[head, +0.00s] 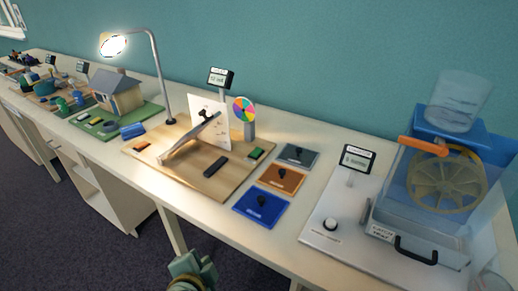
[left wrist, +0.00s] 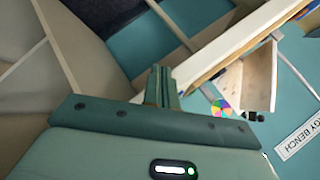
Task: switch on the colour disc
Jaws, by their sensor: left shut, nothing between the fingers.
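The colour disc (head: 244,109), a wheel of bright colour sectors, stands on a short grey post at the back of a wooden board (head: 190,183). A small green block (head: 256,154) and a black bar (head: 215,167) lie on the board; I cannot tell which one is a switch. My left gripper (head: 193,262) is low at the bottom of the head view, in front of the table edge and apart from the board. In the left wrist view its fingers (left wrist: 160,86) are together and empty, and the disc (left wrist: 221,108) shows beyond them. My right gripper is not seen.
A lit lamp (head: 155,70) and white panel (head: 208,118) stand at the board. Blue (head: 261,207), orange (head: 281,179) and grey (head: 299,155) plates lie right of it. Further right is a water wheel unit (head: 440,180); a model house (head: 117,92) stands left.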

